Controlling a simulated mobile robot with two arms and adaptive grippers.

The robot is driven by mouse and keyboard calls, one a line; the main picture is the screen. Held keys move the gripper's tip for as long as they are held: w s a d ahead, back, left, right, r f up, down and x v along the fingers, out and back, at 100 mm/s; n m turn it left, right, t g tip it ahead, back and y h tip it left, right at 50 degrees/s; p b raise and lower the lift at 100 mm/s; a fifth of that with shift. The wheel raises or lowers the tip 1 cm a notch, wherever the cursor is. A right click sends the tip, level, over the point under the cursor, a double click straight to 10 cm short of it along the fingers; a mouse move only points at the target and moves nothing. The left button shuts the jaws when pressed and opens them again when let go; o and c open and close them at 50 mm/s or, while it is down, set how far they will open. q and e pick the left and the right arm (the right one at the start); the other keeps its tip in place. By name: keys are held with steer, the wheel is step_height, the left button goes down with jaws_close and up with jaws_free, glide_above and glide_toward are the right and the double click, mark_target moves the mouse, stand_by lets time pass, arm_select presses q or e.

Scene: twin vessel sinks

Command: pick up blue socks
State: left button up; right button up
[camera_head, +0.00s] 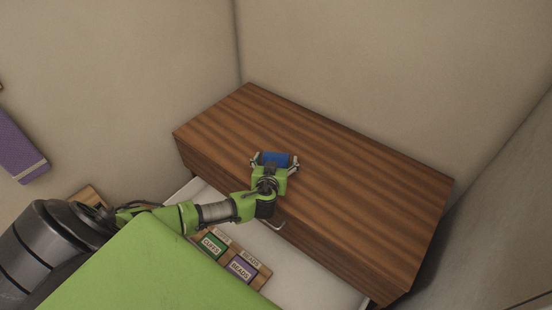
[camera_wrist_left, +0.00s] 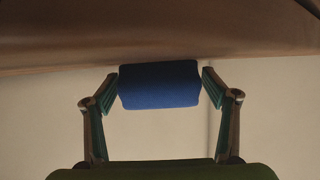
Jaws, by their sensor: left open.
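The blue socks (camera_head: 276,159) are a rolled blue bundle on the wooden top of the dresser (camera_head: 330,180). My left gripper (camera_head: 275,162) is open, with one finger on either side of the bundle. In the left wrist view the blue socks (camera_wrist_left: 159,84) lie between the two fingertips of my left gripper (camera_wrist_left: 160,86). Narrow gaps seem to show at both ends of the bundle; I cannot tell whether either finger touches it. My right gripper is not in view.
A drawer (camera_head: 335,289) stands open below the top. In it are a green box marked CUFFS (camera_head: 213,244) and a purple box marked BEADS (camera_head: 241,268). A purple object (camera_head: 18,145) is at the far left. The dresser top is otherwise clear, with walls behind it.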

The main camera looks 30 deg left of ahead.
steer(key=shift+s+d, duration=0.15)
arm_select(q)
steer(key=c, duration=1.1)
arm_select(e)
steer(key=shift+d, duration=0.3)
arm_select(q)
steer(key=shift+r, duration=0.15)
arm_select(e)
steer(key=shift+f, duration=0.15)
